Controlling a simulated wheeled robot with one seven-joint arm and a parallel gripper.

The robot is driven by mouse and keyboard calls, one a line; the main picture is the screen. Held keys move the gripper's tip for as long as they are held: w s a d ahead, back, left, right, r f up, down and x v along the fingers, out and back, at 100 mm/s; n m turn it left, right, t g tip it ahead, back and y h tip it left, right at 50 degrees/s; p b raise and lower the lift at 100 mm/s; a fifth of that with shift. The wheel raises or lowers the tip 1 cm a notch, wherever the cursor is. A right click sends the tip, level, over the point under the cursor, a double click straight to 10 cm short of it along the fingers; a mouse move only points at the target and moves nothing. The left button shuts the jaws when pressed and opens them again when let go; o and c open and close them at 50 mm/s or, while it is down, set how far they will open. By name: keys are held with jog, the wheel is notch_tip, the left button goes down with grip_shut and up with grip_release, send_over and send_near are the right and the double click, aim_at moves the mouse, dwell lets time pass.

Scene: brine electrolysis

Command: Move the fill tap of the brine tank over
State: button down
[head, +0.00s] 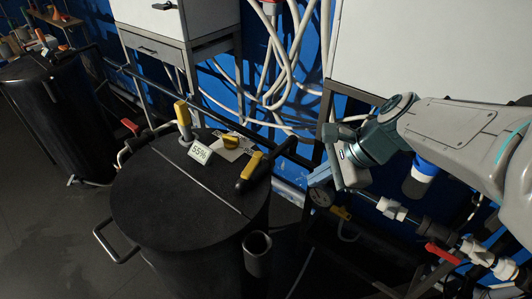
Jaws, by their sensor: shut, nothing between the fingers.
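A round black tank (185,215) with a flat dark lid and a side handle stands in the middle, below the wall pipes. A display reading 55% (200,153) stands on its lid. A red-handled tap (130,125) sits on a pale pipe at the tank's back left edge. A yellow-topped upright fitting (182,113) and a yellow-and-black handled part (250,172) are on the lid. No label shows which is the fill tap. My gripper (320,185) is right of the tank, shut and empty, apart from the taps.
A second black tank (55,115) stands at the back left. A white cabinet (150,20) and white looped hoses (285,80) are behind. At the lower right, pipework with a red lever (443,253) lies under my arm. The floor at left is clear.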

jog(key=w+m+y+b, duration=0.1)
jog(key=w+m+y, duration=0.1)
jog(key=w+m, duration=0.4)
send_near(253, 165)
jog(key=shift+a+f, duration=1.7)
jog(key=shift+f, duration=1.25)
jog(key=shift+s+m+t+b, duration=0.15)
jog(key=shift+m+t+b, duration=0.15)
jog(key=shift+m+t, duration=0.1)
